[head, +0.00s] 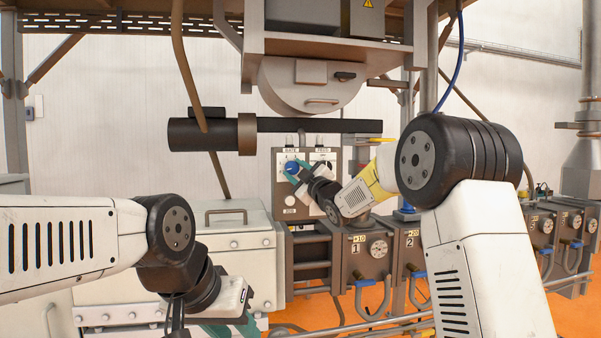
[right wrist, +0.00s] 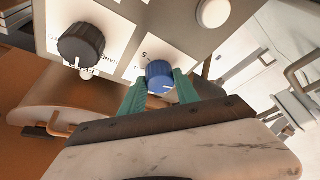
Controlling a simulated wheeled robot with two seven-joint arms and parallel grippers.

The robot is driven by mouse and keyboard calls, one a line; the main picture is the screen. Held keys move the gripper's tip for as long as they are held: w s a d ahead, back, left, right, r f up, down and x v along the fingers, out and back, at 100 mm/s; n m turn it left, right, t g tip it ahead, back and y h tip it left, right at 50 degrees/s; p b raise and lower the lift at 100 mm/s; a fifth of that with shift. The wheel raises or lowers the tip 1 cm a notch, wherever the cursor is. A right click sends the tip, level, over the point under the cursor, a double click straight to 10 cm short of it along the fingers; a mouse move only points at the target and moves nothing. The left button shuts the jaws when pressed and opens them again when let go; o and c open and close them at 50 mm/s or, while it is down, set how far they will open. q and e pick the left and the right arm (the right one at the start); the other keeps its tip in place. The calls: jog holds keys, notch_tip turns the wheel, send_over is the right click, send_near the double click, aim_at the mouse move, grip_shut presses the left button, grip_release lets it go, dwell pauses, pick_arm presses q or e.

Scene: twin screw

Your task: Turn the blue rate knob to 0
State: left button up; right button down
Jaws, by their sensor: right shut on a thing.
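The blue rate knob (head: 291,167) sits at the upper left of a grey control panel (head: 279,205) in the head view. In the right wrist view the blue knob (right wrist: 159,74) shows a white pointer line, on a white label with a printed 5. My right gripper (right wrist: 160,82) has its teal fingers on both sides of the knob, shut on it. In the head view the right gripper (head: 296,171) reaches the panel from the right. My left gripper (head: 243,326) is low at the bottom edge, partly cut off; its finger gap is not clear.
A black knob (right wrist: 81,44) is beside the blue one, and a white round button (right wrist: 213,12) is on the same panel. A dark horizontal cylinder (head: 200,135) lies above and left of the panel. Barrel blocks with dials (head: 378,249) run off to the right below.

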jog(key=shift+r+n+g, duration=0.1)
jog(key=shift+n+g, duration=0.4)
jog(key=shift+n, duration=0.7)
jog(key=c, duration=0.9)
grip_release()
jog(key=v, duration=0.8)
jog(key=shift+w, duration=0.1)
